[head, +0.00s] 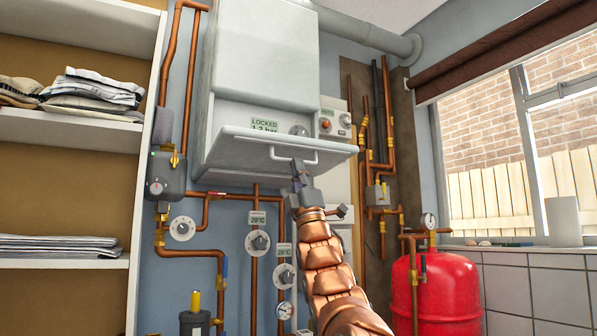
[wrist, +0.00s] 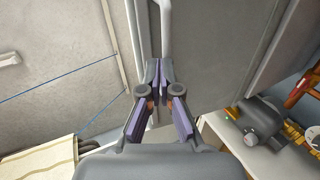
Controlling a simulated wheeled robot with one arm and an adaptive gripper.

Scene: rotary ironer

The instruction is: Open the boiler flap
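The boiler (head: 265,50) is a pale grey box on the wall. Its flap (head: 245,152) is swung down and outward, standing open with a display reading "LOCKED 1.2 bar" (head: 265,124) and a round knob (head: 299,130) visible behind it. A pale bar handle (head: 313,160) is on the flap's front. My gripper (head: 298,168) is at the handle from below. In the wrist view my gripper's fingers (wrist: 159,70) are closed together around the lower end of the handle (wrist: 165,22), with the grey flap (wrist: 215,45) beyond. The fingers cover part of the handle.
Copper pipes with valves and dials (head: 258,242) run below the boiler. A red tank (head: 437,290) stands at the lower right, near a window (head: 510,160). Shelves with folded cloth (head: 95,92) are at the left.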

